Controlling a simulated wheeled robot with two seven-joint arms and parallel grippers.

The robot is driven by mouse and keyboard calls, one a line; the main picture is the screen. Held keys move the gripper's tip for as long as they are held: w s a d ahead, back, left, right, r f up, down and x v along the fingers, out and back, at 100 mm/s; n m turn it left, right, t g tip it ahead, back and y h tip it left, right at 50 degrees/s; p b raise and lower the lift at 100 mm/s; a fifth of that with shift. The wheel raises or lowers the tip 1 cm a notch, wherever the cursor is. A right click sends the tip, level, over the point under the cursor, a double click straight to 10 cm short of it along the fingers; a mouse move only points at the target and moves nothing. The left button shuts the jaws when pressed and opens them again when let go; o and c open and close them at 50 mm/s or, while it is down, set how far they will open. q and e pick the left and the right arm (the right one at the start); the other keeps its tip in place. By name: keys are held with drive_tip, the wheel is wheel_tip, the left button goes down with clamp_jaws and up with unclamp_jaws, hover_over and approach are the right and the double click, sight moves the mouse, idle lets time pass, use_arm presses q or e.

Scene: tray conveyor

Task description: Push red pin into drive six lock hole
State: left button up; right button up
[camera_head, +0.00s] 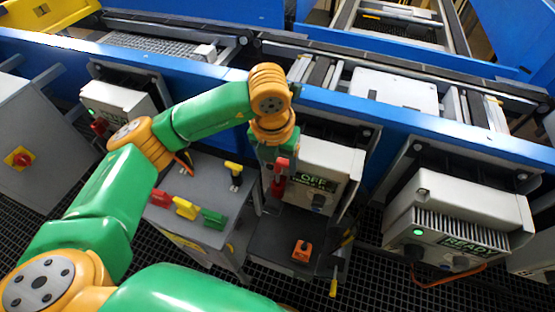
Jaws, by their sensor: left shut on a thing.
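My left gripper (279,168) points down at the left front corner of a pale drive box (331,163), with its arm coming in from the left. It is shut on a red pin (279,187), which hangs upright below the fingers. The drive box shows a dark display reading OFF, with smaller text too blurred to read surely, and a dark knob (319,201) below it. The lock hole cannot be made out; the gripper and pin may cover it. I cannot tell whether the pin touches the box. My right gripper is not in view.
A grey cabinet (207,238) left of the pin carries red, yellow and green pieces and an upright yellow-topped piece (234,168). A READY drive box (459,205) stands right. The blue conveyor rail (400,126) runs behind.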

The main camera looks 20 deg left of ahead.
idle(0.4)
use_arm(q)
drive_tip(key=shift+b, duration=0.3)
idle(0.3)
drive_tip(key=shift+r, duration=0.1)
idle(0.6)
drive_tip(key=shift+b, duration=0.4)
drive_tip(key=shift+f+b, duration=0.45)
drive_tip(key=shift+f, duration=0.05)
